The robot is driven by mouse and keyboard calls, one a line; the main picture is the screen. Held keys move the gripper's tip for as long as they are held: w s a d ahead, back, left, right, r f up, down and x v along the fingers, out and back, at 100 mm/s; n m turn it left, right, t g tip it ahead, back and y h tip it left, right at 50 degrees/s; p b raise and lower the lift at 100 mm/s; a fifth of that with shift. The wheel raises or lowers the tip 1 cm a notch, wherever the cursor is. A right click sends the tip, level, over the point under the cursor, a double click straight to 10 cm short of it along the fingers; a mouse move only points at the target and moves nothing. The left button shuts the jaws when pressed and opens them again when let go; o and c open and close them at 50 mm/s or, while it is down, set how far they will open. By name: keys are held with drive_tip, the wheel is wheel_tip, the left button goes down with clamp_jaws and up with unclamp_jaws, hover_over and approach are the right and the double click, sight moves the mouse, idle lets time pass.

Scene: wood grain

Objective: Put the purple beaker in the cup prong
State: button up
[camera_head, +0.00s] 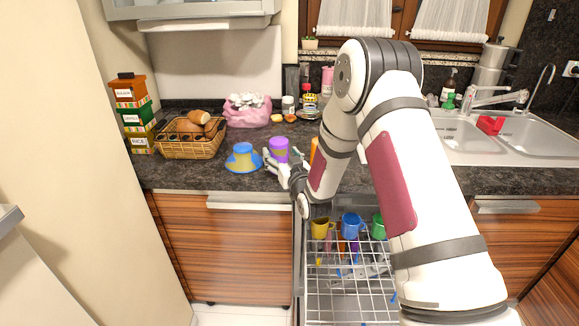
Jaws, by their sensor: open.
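The purple beaker (279,148) stands upright on the dark counter, behind my gripper and just right of a blue cup. My gripper (272,163) is at the counter, with its white fingers open near the lower part of the purple beaker. I cannot tell whether they touch it. The open dishwasher rack (345,285) lies below the counter. It holds a yellow cup (321,229), a blue cup (351,225) and a green cup (378,227) along its back. The separate cup prongs are too small to make out, and my arm covers the rack's right side.
A bread basket (192,138), a pink bag (247,110) and stacked boxes (134,112) stand behind and left. An orange object (314,152) stands right. The sink (490,138) is far right.

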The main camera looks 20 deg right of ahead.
drive_tip(key=s, duration=1)
drive_tip(key=s+d+r+g+h, duration=0.1)
drive_tip(key=s+r+g+h, duration=0.1)
drive_tip(key=s+r+g, duration=0.9)
drive_tip(key=s+r, duration=0.1)
drive_tip(key=s, duration=1.3)
drive_tip(key=s+r+g, duration=0.3)
drive_tip(key=s, duration=1.2)
drive_tip(key=shift+s+a+r+m, duration=0.3)
drive_tip(key=shift+s+a+r, duration=0.05)
drive_tip(key=shift+a+r, duration=0.1)
